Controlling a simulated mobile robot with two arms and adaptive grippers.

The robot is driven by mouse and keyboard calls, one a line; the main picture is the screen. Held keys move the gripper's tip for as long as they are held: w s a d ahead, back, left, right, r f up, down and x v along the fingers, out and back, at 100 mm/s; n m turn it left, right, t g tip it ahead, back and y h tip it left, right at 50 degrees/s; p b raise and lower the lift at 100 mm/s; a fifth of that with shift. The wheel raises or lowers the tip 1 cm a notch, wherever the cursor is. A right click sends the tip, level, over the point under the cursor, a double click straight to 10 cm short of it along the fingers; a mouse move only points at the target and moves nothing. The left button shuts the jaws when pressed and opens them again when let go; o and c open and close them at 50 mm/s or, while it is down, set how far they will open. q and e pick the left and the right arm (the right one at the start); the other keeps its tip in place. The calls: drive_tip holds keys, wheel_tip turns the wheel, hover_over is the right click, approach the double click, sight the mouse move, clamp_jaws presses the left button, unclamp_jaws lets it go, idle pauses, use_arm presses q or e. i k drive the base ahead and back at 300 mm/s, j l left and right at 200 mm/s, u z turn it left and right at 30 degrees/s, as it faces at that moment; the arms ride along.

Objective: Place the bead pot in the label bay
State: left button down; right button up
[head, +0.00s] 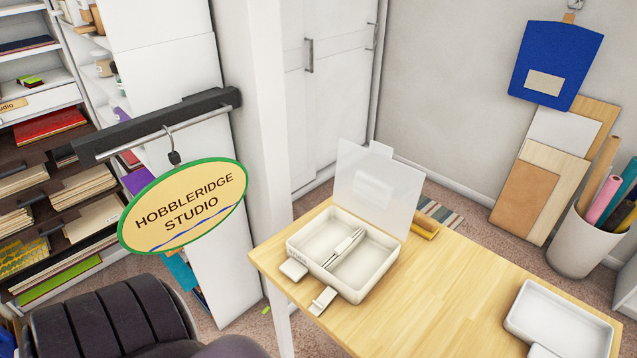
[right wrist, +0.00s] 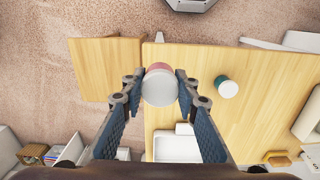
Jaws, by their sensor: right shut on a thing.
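In the right wrist view my right gripper (right wrist: 160,78) is shut on a small round pot (right wrist: 160,90) with a white face and a pink-red side. No lettering shows on it, so I cannot confirm it is the bead pot. In the head view a white divided box (head: 345,290) stands on the table with its clear lid (head: 372,188) raised. A slim pale piece lies at its divider. Faint marking shows on its left wall, but I cannot tell which compartment is the label bay. My left gripper is in neither view.
A second pot (right wrist: 227,88), teal and white, stands on the wooden table (head: 440,290) in the right wrist view. A white tray (head: 512,318) sits at the table's right. A small yellow-brown block (head: 425,228) lies behind the box. A hanging oval sign (head: 185,205) is left of the table.

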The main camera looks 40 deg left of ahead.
sight(324, 245)
drive_tip(key=j+u, duration=0.1)
drive_tip(key=u, duration=0.3)
drive_tip(key=j+u, duration=0.1)
drive_tip(key=u, duration=0.25)
drive_tip(key=i+j+u, duration=0.1)
drive_tip(key=u, duration=0.3)
drive_tip(key=i+j, duration=0.25)
drive_tip(key=j, duration=0.15)
drive_tip(key=i+j, duration=0.3)
drive_tip(key=j, duration=0.05)
